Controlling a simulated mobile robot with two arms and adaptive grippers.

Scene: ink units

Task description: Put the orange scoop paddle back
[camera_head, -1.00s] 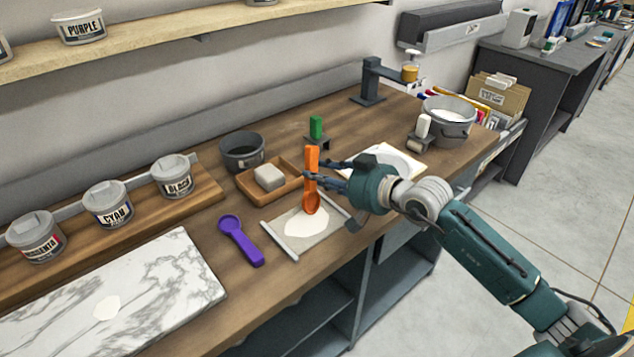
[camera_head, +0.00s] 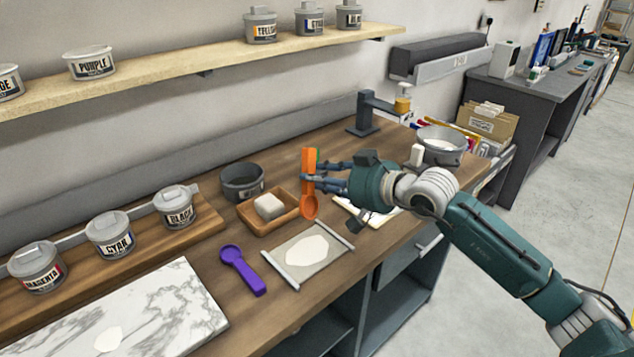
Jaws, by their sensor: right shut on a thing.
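The orange scoop paddle (camera_head: 309,208) is held upright, bowl end down, in my right gripper (camera_head: 309,180), which is shut on its handle. It is raised above the bench, just right of the wooden tray and beyond the pale mat (camera_head: 326,252). A small green block shows just behind the top of the paddle; its stand is hidden by my gripper. A purple scoop paddle (camera_head: 243,270) lies on the bench to the left of the mat. My left gripper is not in view.
A wooden tray (camera_head: 252,220) with a white block and a dark bowl (camera_head: 241,182) stand close left. A grey bucket (camera_head: 452,155) and dispenser (camera_head: 366,115) are farther back. Ink tubs (camera_head: 176,208) and a marble slab (camera_head: 170,300) are at left.

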